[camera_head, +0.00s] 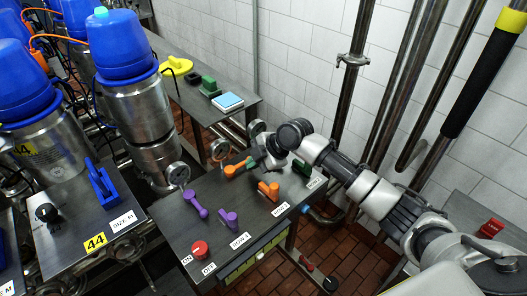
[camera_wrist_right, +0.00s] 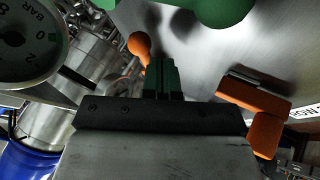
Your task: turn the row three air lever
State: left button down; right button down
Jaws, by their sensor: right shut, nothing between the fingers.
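The steel panel (camera_head: 175,229) carries levers in purple, orange and green, with row labels along its front edge. A green lever (camera_head: 302,168) stands by the rightmost label; the row numbers are too small to read surely. In the right wrist view a rounded green part (camera_wrist_right: 225,9) is at the top edge, beyond the fingers. My right gripper (camera_head: 254,166) is shut and empty, low over the panel's back right, beside the far orange lever (camera_head: 236,170). Its green-tipped fingers (camera_wrist_right: 163,77) are together in the wrist view. My arm hides part of the green row. My left gripper is out of view.
The near orange lever (camera_head: 269,190) and two purple levers (camera_head: 195,204) (camera_head: 230,219) stand left of the green row. A red knob (camera_head: 200,248) is at the front left corner. Gauges (camera_head: 220,149) line the back edge. Pipes (camera_head: 352,80) and a tiled wall are to the right.

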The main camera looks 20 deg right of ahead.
jog(key=shift+w+a+f, duration=0.15)
jog(key=shift+a+f, duration=0.1)
jog(key=shift+f, duration=0.05)
jog(key=shift+d+f, duration=0.15)
jog(key=shift+f, duration=0.05)
jog(key=shift+w+f, duration=0.1)
jog(key=shift+w+n+b, duration=0.3)
jog(key=shift+w+b, duration=0.05)
jog(key=shift+b, duration=0.8)
jog(key=shift+w, duration=0.1)
jog(key=shift+r, duration=0.4)
jog(key=shift+y, duration=0.3)
